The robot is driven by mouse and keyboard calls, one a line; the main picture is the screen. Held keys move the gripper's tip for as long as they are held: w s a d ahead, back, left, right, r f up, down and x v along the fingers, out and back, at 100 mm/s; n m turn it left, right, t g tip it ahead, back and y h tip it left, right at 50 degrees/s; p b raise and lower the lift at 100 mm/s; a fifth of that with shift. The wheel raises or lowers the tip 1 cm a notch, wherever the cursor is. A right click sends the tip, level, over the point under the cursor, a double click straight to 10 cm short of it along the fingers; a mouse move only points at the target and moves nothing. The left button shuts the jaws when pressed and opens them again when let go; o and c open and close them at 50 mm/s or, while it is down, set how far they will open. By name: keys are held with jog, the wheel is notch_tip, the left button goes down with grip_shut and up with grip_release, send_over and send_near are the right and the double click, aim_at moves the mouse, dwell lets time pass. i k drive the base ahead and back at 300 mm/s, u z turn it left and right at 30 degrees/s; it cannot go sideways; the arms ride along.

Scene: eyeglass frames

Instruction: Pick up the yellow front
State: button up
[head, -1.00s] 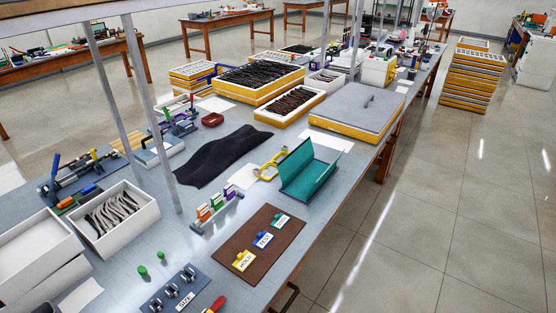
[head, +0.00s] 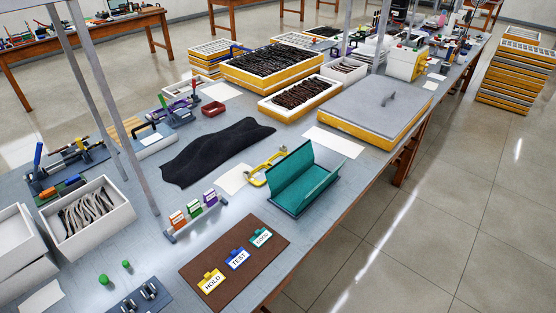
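The yellow front (head: 262,169) lies on the grey workbench near the middle of the head view. It is a yellow eyeglass front, partly over a white sheet of paper (head: 233,179) on its left. An open teal case (head: 304,184) stands close to its right, and a black cloth (head: 212,151) lies to its upper left. My gripper is not in view.
A brown mat (head: 261,270) with HOLD, TEST and a third tag lies in front. A small rack of coloured tags (head: 196,215) is to the left. Grey posts (head: 122,125) rise from the bench. A large lidded yellow box (head: 375,112) stands behind.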

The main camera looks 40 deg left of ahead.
aim_at(248, 175)
jog(key=i, duration=2.85)
jog(key=u, duration=2.35)
